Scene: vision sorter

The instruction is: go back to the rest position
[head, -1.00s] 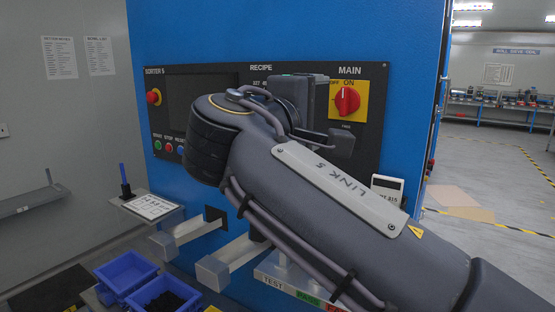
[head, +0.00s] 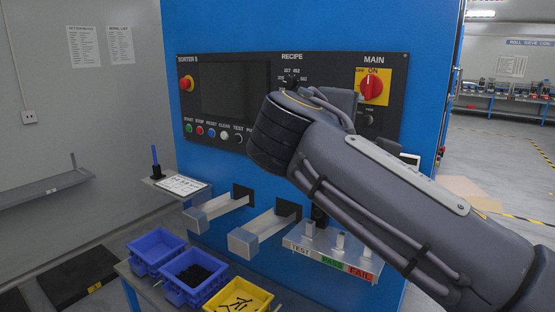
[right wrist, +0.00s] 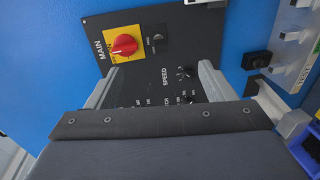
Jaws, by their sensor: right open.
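My right arm crosses the head view from the lower right, in front of the sorter's control panel (head: 225,90). Its gripper is hidden behind the arm in that view. In the right wrist view my right gripper (right wrist: 155,80) is open, its two fingers apart with nothing between them, facing the panel. The red MAIN switch (head: 371,88) on its yellow plate shows at the panel's upper right, and also in the right wrist view (right wrist: 123,45). My left gripper is not in view.
Two grey chutes (head: 257,232) stick out of the blue cabinet (head: 300,30). Blue bins (head: 157,249) and a yellow bin (head: 238,297) with black parts stand below. A TEST/PASS/FAIL rack (head: 330,258) is beneath my arm. A clipboard shelf (head: 180,186) is at left.

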